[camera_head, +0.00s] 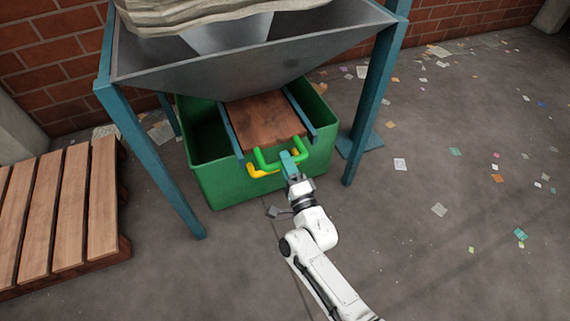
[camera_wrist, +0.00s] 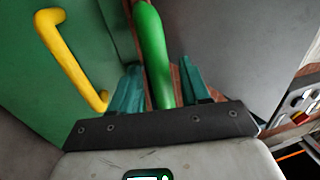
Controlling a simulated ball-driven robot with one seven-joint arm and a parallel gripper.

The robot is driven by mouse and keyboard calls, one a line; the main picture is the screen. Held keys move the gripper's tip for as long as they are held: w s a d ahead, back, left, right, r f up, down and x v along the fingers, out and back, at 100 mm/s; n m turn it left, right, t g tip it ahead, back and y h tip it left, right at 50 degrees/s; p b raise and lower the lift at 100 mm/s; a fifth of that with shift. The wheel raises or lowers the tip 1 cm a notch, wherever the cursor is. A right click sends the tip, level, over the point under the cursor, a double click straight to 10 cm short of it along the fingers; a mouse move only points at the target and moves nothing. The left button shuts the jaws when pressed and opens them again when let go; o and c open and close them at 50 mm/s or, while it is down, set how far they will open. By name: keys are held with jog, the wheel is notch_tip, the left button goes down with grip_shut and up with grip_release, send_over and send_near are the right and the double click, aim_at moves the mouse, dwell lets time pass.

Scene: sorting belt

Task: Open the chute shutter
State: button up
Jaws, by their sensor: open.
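The chute shutter (camera_head: 266,121) is a brown plate between two blue rails under the grey hopper (camera_head: 235,75). A green handle (camera_head: 268,166) is at its front edge. My gripper (camera_head: 289,158) is at the right part of this handle. In the wrist view, my gripper (camera_wrist: 160,82) is open, with its teal fingers on either side of the green handle (camera_wrist: 153,50). I cannot tell whether either finger touches it. The shutter plate is mostly hidden in the wrist view.
A green bin (camera_head: 222,190) stands under the shutter. Its yellow handle (camera_head: 257,174) is close to the green one, and also shows in the wrist view (camera_wrist: 70,60). Blue legs (camera_head: 372,100) flank the bin. A wooden pallet (camera_head: 68,210) lies left. The right floor has only scattered paper scraps.

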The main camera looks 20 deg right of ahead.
jog(key=shift+w+r, duration=0.1)
jog(key=shift+w, duration=0.3)
grip_shut()
dwell(0.4)
